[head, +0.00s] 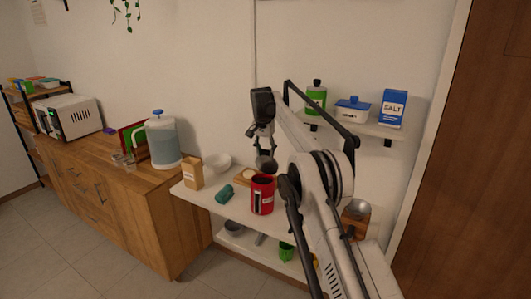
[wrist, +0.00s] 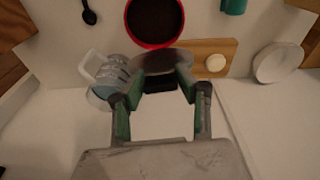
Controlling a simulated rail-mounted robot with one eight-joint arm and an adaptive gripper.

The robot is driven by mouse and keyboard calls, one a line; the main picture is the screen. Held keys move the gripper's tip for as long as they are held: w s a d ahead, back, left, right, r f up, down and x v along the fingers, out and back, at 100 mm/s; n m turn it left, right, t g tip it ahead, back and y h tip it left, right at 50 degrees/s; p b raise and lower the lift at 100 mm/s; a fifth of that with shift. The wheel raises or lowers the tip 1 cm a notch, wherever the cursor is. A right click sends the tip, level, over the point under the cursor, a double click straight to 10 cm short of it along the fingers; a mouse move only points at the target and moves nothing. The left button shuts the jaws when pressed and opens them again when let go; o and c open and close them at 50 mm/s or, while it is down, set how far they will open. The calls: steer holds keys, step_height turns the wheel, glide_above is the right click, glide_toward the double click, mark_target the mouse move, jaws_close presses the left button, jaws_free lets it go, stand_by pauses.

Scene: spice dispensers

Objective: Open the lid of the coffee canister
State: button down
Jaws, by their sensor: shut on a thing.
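The coffee canister (head: 262,197) is red with a pale label and stands upright on the white table. Its top is open, and in the wrist view the canister (wrist: 181,17) shows dark contents inside a red rim. My gripper (head: 263,146) is above the canister and also shows in the wrist view (wrist: 162,84). Its fingers are shut on the dark round lid (wrist: 168,60), apparently by a black knob. In the head view the lid (head: 267,164) hangs above the canister, apart from it.
A wooden board (wrist: 198,47) with a round pale item lies beside the canister. A white bowl (head: 217,162), a brown carton (head: 192,173) and a teal object (head: 225,193) stand nearby. A glass jug (wrist: 108,75) shows at left in the wrist view. A wall shelf (head: 360,125) holds containers.

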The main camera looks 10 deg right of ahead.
steer(key=c, duration=1.2)
jaws_free()
steer(key=shift+f, duration=0.1)
steer(key=shift+c, duration=0.2)
step_height(320, 180, up, 7)
steer(key=shift+s+a+r, duration=0.2)
steer(key=shift+s+a, duration=0.1)
steer(key=shift+s, duration=0.1)
